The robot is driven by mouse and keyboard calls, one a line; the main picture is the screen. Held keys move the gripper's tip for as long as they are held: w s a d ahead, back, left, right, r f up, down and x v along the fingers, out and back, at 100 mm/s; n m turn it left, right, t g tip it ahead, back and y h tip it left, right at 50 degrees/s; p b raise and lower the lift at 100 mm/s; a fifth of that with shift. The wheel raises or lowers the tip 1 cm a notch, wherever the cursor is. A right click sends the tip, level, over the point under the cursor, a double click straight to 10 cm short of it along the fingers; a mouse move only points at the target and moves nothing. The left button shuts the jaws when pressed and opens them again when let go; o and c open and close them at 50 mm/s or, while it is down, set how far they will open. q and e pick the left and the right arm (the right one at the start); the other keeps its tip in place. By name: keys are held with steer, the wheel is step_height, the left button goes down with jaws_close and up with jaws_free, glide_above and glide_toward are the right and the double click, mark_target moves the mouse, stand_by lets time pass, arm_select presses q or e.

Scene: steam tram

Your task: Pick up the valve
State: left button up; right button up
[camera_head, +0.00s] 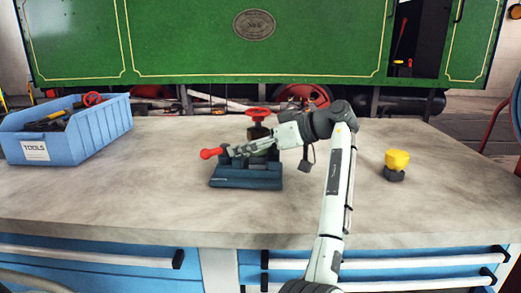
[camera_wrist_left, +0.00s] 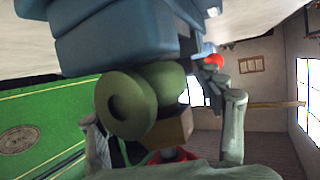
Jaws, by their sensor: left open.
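The valve has a red handwheel (camera_head: 258,111) on top and a brownish body below it, standing at a blue vise (camera_head: 246,180) on the workbench. In the left wrist view the olive-brown valve body (camera_wrist_left: 140,103) hangs upside down in the picture, below the blue vise (camera_wrist_left: 120,35), with part of the red wheel at the bottom edge. My left gripper (camera_head: 258,145) is at the valve and hides part of it in the head view. In the wrist view its open fingers (camera_wrist_left: 165,135) stand on either side of the valve. My right gripper is not in view.
A blue tool bin (camera_head: 100,128) stands at the left of the bench (camera_head: 130,190). A yellow-topped object (camera_head: 397,160) with a dark base stands at the right. The vise handle has a red knob (camera_head: 209,153). A green tram (camera_head: 190,45) is behind. The bench front is clear.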

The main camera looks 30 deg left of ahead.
arm_select(q)
jaws_close()
stand_by(0.4)
stand_by(0.4)
steer(key=shift+r, duration=0.15)
